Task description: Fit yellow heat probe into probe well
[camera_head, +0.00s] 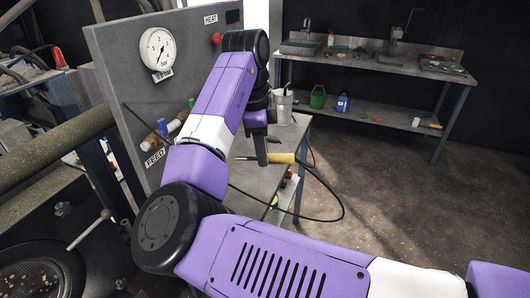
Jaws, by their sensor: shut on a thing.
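My gripper (261,157) points down above the small grey table beside the upright panel. It is shut on the yellow heat probe (283,158), which lies about level. A thin metal tip points left toward the panel, and a black cable (342,207) loops from the right end. The probe is clear of the panel (118,62). I cannot pick out the probe well for certain; my arm covers part of the panel. A HEAT label (211,19) and a red knob (216,39) are near its top right, and a FEED label (155,158) is lower down.
A pressure gauge (157,49) is on the panel. Capped fittings (163,127) stick out above the FEED label. A grey metal cup (281,107) stands at the table's back. A workbench (385,66) is at the back right. Open floor (400,190) lies right of the table.

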